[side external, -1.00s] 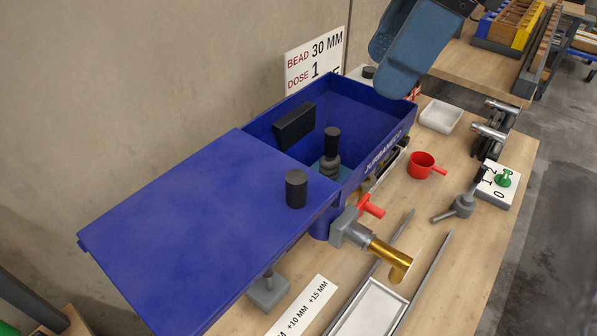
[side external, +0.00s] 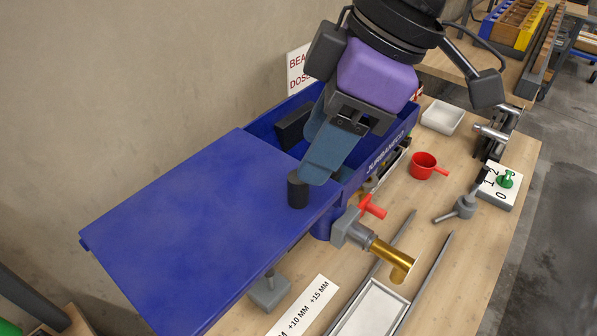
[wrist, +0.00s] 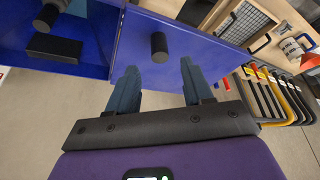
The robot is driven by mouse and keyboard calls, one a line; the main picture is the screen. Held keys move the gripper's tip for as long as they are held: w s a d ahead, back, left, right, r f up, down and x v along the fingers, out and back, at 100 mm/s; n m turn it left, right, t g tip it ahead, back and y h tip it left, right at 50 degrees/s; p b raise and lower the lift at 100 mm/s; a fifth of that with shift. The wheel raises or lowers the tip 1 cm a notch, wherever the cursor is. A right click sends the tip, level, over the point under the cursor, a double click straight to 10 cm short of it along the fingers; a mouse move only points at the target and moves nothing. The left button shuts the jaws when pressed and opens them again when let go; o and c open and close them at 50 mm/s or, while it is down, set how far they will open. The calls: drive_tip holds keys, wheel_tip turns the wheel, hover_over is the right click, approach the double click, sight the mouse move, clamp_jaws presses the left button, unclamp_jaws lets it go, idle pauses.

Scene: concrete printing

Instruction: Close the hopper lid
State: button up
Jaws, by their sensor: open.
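The blue hopper (side external: 385,150) is an open box against the wall, its interior partly hidden behind my gripper. Its flat blue lid (side external: 200,220) lies to the left of the opening, leaving the right part uncovered. A black cylindrical knob (side external: 298,193) stands on the lid near its right end. My gripper (side external: 312,165) is open and empty, with its blue fingers close to the knob. In the wrist view the knob (wrist: 159,47) shows between and beyond the two fingertips (wrist: 158,72), not gripped. Whether a finger touches it I cannot tell.
A black block (side external: 292,128) is at the hopper's back side. A brass spout (side external: 390,257) and a red handle (side external: 372,206) stick out in front. A red cup (side external: 423,165), a white tray (side external: 442,116) and a dial plate (side external: 500,185) stand on the bench at right.

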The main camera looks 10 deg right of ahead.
drive_tip(key=shift+x, duration=3.05)
clamp_jaws()
drive_tip(key=shift+w+d, duration=0.1)
